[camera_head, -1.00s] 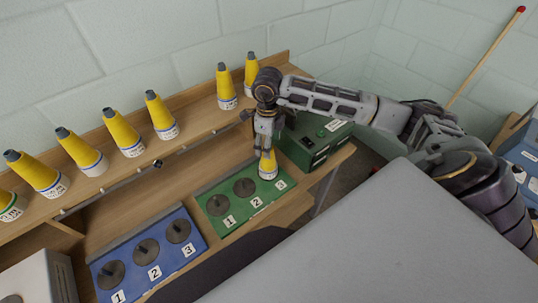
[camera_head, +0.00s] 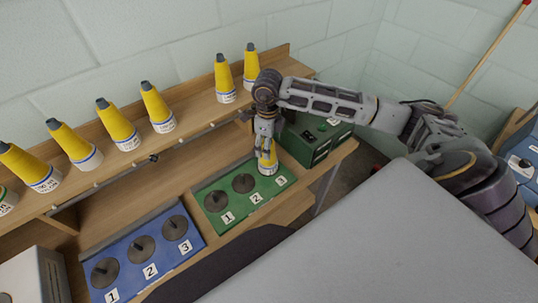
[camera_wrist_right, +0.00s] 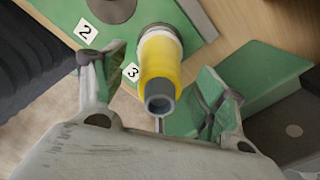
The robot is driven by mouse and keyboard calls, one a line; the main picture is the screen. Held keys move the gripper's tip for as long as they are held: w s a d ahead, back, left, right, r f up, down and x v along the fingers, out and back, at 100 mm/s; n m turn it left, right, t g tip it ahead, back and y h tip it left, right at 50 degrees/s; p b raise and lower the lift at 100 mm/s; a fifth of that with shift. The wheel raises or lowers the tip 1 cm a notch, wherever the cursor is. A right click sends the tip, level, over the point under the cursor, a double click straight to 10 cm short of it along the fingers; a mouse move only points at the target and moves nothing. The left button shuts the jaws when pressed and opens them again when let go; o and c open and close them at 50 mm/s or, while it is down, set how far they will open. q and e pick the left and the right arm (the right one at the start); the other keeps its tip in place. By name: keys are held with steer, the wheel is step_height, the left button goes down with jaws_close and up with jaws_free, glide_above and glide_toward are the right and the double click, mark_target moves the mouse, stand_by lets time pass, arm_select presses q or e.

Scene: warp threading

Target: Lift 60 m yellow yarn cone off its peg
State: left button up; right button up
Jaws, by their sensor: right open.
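A yellow yarn cone (camera_head: 267,164) with a grey tip and white base band stands at place 3 of the green board (camera_head: 229,217). It also shows between my fingers in the right wrist view (camera_wrist_right: 161,68). My right gripper (camera_head: 266,145) is over it from above, its fingers (camera_wrist_right: 158,85) apart on either side of the cone's upper part. The peg under the cone is hidden. The print on this cone is too small to read. My left gripper is not in view.
Several other yellow cones (camera_head: 120,127) stand along the wooden shelf (camera_head: 195,112) behind. A blue board (camera_head: 150,250) with three bare discs lies at the left. A dark green box (camera_head: 312,140) stands close to the right of my gripper.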

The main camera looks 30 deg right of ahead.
steer(key=c, duration=0.9)
steer(key=shift+r, duration=0.15)
steer(key=shift+r+p, duration=2)
steer(key=shift+r, duration=1.9)
